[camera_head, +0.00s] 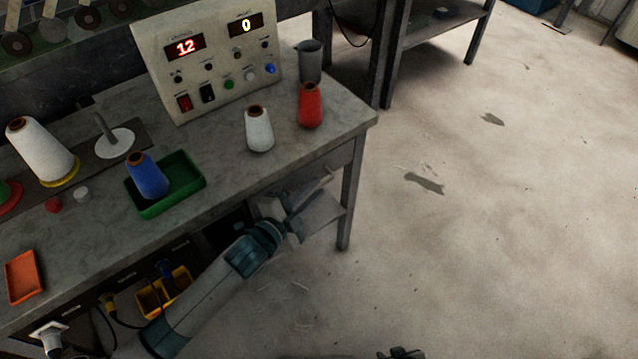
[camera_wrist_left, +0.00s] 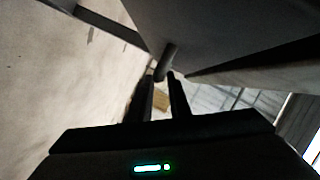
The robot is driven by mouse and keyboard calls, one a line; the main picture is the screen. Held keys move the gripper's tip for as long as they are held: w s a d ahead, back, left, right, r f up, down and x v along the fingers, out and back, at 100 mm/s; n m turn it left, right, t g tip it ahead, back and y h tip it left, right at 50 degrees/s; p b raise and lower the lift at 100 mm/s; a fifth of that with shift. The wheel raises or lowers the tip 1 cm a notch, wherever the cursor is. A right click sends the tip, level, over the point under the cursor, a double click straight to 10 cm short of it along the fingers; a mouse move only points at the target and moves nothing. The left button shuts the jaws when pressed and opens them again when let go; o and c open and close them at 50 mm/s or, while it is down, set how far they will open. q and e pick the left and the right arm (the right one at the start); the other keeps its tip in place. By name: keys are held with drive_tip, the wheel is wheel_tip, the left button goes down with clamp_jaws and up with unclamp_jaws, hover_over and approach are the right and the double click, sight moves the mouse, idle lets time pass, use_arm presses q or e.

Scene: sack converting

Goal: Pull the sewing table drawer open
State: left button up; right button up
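The sewing table (camera_head: 225,205) has a grey top and a drawer (camera_head: 318,180) under its right end, partly hidden by my arm. My left gripper (camera_head: 306,203) is under the tabletop edge, at the drawer's front. In the left wrist view, a dark round handle bar (camera_wrist_left: 169,58) reaches down to the tips of my left gripper (camera_wrist_left: 161,78). The two fingers are a little apart, with the bar's end at or between the tips. Whether they press on it cannot be told. A dark bit of my right gripper (camera_head: 400,353) shows at the bottom edge of the head view.
A control panel (camera_head: 210,60), a grey cup (camera_head: 310,62), thread cones such as the red one (camera_head: 310,108), and a green tray (camera_head: 185,185) stand on the table. A table leg (camera_head: 347,205) stands right of my left gripper. The floor (camera_head: 480,210) to the right is clear.

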sight(317, 188)
use_arm(q)
drive_tip(key=shift+x, duration=1.6)
use_arm(e)
drive_tip(key=shift+s+a+f, duration=0.1)
drive_tip(key=shift+a, duration=0.1)
